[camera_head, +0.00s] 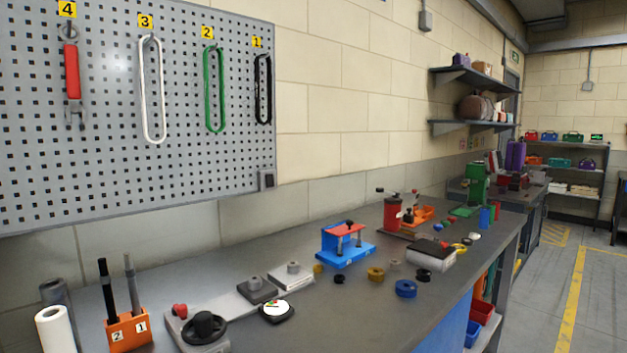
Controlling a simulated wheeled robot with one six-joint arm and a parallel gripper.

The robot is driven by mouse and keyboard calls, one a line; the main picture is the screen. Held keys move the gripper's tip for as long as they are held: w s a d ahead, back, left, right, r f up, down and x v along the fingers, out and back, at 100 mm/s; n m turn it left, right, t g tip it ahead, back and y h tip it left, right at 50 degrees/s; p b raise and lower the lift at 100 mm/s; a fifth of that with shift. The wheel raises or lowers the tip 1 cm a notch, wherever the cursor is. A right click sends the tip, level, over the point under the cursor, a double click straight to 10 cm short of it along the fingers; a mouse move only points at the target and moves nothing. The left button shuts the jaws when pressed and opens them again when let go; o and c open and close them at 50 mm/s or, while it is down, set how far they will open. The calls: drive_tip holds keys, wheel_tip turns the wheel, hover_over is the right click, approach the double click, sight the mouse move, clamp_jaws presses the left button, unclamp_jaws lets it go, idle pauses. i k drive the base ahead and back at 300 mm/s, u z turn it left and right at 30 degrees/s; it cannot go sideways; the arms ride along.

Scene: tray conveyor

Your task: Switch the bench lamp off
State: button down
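No bench lamp can be made out with certainty in the head view. A grey base with a black handwheel (204,326) and a red knob (180,310) stands at the front of the workbench (330,318). My gripper is not in view.
A round dial (276,310), a blue fixture (345,252) and several rings crowd the bench. Floor (533,310) at the right is clear.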

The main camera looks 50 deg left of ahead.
sight(269, 179)
drive_tip(key=i, duration=1.15)
drive_tip(key=u, duration=3.1)
